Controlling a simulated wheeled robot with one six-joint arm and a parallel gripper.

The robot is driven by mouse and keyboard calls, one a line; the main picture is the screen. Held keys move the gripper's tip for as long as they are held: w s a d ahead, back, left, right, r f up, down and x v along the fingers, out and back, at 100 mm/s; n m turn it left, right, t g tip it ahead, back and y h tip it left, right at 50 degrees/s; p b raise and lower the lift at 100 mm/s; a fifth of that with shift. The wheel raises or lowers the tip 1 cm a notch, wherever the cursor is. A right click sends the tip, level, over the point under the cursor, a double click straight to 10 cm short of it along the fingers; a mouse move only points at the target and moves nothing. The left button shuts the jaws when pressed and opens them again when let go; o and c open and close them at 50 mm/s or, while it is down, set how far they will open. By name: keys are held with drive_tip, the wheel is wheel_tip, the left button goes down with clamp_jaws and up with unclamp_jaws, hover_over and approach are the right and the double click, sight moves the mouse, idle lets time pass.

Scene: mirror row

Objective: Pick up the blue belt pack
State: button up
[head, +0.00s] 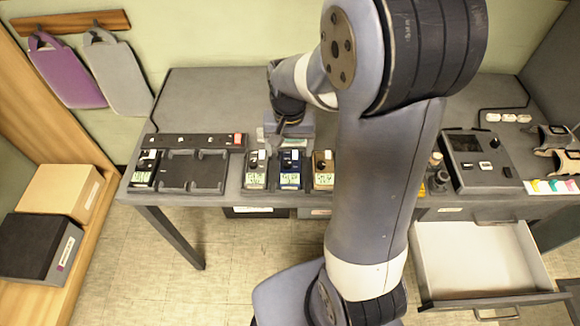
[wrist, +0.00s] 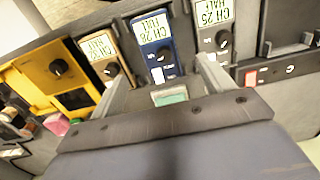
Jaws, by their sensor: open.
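The blue belt pack (head: 290,170) stands in a short row near the table's front edge, between a grey pack (head: 256,169) and a tan pack (head: 323,170). In the wrist view the blue pack (wrist: 155,45) has a white label reading CH 28 FULL and a black knob. The tan pack (wrist: 105,55) is to its left and the grey pack (wrist: 212,30), labelled CH 25 HALF, to its right. My gripper (wrist: 165,78) is open, its two fingers apart with the blue pack beyond and between them. No contact with the pack is visible.
A charger rack (head: 195,172) holds one pack (head: 145,168) at its left end. A yellow unit (wrist: 45,75) with a knob lies beyond the tan pack. A dark console (head: 478,160) stands at right above an open drawer (head: 475,255).

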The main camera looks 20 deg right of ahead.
sight(290, 164)
wheel_tip(290, 164, down, 8)
drive_tip(key=shift+d+f, duration=0.1)
drive_tip(key=shift+d, duration=0.05)
idle(0.4)
drive_tip(key=c, duration=1.2)
drive_tip(key=shift+o, duration=0.2)
drive_tip(key=shift+r, duration=0.2)
